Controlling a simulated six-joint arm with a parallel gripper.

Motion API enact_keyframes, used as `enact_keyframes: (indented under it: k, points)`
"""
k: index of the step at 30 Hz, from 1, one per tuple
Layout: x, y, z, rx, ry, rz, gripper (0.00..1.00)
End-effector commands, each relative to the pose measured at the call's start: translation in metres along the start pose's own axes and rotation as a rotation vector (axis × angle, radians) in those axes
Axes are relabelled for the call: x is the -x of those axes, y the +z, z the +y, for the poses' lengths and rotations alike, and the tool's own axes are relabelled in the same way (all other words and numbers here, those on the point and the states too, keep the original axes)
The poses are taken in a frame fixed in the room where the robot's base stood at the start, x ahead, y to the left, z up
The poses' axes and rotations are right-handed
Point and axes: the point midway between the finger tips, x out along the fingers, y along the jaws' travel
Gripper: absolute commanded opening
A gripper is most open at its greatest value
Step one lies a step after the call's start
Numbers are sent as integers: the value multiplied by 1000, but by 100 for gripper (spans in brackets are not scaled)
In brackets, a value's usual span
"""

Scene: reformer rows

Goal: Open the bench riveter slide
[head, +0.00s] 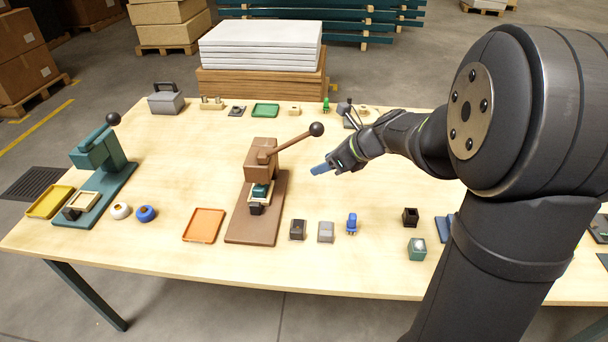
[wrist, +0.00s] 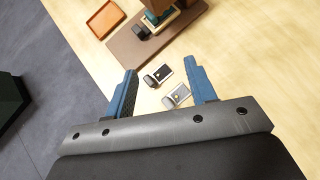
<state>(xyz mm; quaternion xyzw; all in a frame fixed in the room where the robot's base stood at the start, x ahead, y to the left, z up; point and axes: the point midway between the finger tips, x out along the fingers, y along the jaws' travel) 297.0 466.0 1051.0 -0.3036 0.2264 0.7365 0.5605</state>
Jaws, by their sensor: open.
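Two lever presses stand on the table, and I cannot tell from looks alone which is the bench riveter. The brown press (head: 262,160) at the middle has a raised lever with a black knob. Its cream slide (head: 250,197), with a teal block and a black front handle (head: 256,209), sits close under the head; the handle also shows in the wrist view (wrist: 141,32). The green press (head: 98,152) at the left has a cream slide (head: 84,201) standing forward of its head. My gripper (head: 320,169) is open and empty, above the table right of the brown press.
An orange tray (head: 204,225) lies left of the brown base. A dark block (head: 298,230), a grey block (head: 326,232) and a blue part (head: 351,223) stand to its right. White and blue rings lie beside the green press.

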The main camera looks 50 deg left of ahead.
Motion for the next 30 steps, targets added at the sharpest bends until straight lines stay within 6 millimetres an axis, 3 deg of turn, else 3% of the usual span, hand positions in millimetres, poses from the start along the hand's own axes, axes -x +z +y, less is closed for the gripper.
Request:
enact_keyframes:
  k: [5,14,21,25,30]
  points:
    - [-27,4,23,233,64,102,51]
    - [-98,20,82,1108,269,410,51]
    - [-140,52,117,1779,392,600,51]
    - [-152,69,128,2006,423,665,51]
    - [-160,77,133,2120,436,700,51]
